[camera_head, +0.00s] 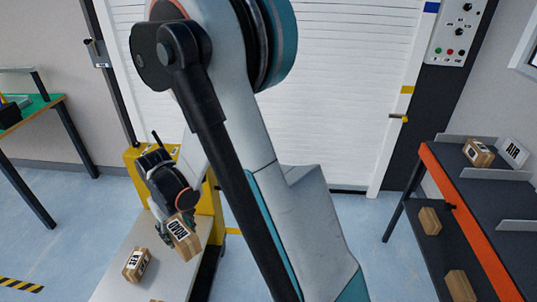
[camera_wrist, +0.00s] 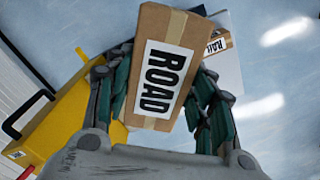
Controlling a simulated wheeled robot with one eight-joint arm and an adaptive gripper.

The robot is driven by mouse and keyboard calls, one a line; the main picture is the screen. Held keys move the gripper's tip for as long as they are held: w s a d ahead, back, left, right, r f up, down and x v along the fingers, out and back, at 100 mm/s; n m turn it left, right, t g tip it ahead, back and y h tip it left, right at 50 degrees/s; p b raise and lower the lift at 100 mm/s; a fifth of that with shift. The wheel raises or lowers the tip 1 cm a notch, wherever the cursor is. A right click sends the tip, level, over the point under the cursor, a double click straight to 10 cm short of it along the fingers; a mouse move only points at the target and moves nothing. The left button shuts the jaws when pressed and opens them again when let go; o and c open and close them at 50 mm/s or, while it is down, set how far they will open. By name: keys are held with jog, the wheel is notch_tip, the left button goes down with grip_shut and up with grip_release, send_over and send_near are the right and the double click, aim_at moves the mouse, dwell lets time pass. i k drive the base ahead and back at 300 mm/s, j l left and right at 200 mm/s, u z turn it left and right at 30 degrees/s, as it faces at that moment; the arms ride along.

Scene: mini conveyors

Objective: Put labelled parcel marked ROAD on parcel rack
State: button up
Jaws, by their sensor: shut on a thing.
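The parcel marked ROAD (camera_head: 185,238) is a brown box with a white label. My gripper (camera_head: 174,222) is shut on it and holds it tilted, over the right edge of a pale-topped bench (camera_head: 170,268). In the wrist view the ROAD parcel (camera_wrist: 180,38) sits between the two fingers, its label facing the camera. The parcel rack (camera_head: 436,172) stands at the far right, with dark shelves, an orange front edge and low dividers. On its top are a small labelled parcel (camera_head: 478,152) and a plate reading AIR (camera_head: 513,152).
Another labelled parcel (camera_head: 137,265) lies on the bench; a RAIL parcel (camera_wrist: 218,42) shows in the wrist view. Brown boxes (camera_head: 430,221) sit on the rack's lower shelf. A yellow unit (camera_head: 208,195) stands behind the bench. A green-topped table (camera_head: 40,105) is at left.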

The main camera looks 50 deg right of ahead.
aim_at(510, 203)
jog(key=z, duration=1.65)
jog(key=i+l+z, duration=0.1)
jog(key=z, duration=0.35)
jog(key=i+z, duration=0.35)
jog(key=z, duration=0.15)
jog(key=i+j+z, duration=0.1)
jog(key=z, duration=0.35)
jog(key=i+j, duration=0.05)
jog(key=i, duration=0.05)
